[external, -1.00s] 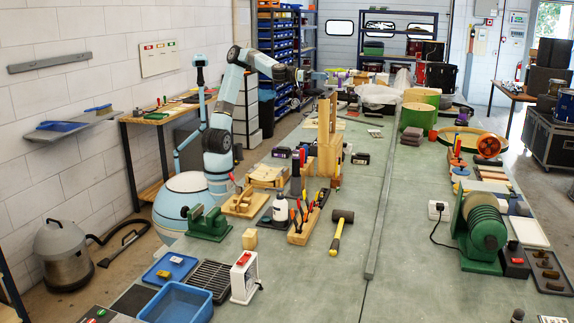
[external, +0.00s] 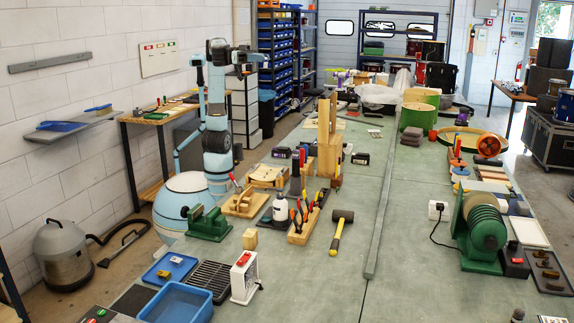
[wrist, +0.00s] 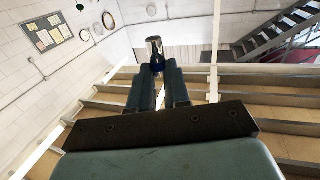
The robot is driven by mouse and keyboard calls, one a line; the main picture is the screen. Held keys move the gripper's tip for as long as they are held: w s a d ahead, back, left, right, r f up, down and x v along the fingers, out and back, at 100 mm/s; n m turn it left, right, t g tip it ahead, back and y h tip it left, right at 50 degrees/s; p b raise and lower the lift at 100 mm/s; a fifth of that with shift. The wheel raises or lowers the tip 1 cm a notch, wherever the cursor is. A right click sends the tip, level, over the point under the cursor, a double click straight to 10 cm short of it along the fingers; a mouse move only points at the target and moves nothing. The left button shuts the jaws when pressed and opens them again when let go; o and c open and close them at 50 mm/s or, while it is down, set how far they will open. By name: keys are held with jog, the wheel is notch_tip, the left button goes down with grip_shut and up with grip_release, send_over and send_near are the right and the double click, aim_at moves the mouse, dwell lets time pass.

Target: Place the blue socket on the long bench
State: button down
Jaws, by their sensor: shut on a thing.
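The blue socket (wrist: 157,54) shows in the wrist view as a small chrome cylinder with a dark blue band. It is held between the fingertips of my gripper (wrist: 158,72), which is shut on it. In the external view my gripper (external: 250,58) is raised near my column, left of the bench and well above it; the socket is too small to make out there. The long bench (external: 330,285) has a grey-green top and runs from the front to the back of the room.
A grey bar (external: 380,215) lies lengthwise. Bare top shows on both sides of the bar. A green machine (external: 480,235) stands at right.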

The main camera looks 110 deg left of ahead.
jog(key=s+d+f+m+g+h, duration=0.1)
jog(key=s+d+f+h, duration=0.1)
jog(key=s+d+f, duration=0.6)
jog(key=s+d+f+m+g+h, duration=0.1)
jog(key=d+f+m+h, duration=0.15)
jog(key=d, duration=0.95)
jog(key=s+d+f+m+g+h, duration=0.1)
jog(key=s+d+f+h, duration=0.1)
jog(key=s+d+f, duration=0.6)
jog(key=s+d+f+m+g+h, duration=0.1)
jog(key=s+d+f, duration=0.3)
jog(key=d+f, duration=0.45)
jog(key=s+d+f+m+g+h, duration=0.15)
jog(key=s+d+f, duration=0.35)
jog(key=f, duration=0.7)
jog(key=s+d+f+g+h, duration=0.1)
jog(key=s+d+f, duration=0.2)
jog(key=d+f, duration=0.65)
send_over(127, 292)
jog(key=f, duration=1)
jog(key=shift+s+a+f, duration=0.2)
jog(key=shift+a+f, duration=0.05)
jog(key=shift+a, duration=0.15)
jog(key=shift+d+f, duration=0.25)
jog(key=shift+f, duration=0.1)
jog(key=shift+w+d+f, duration=0.1)
jog(key=shift+f, duration=1.55)
jog(key=shift+f, duration=0.15)
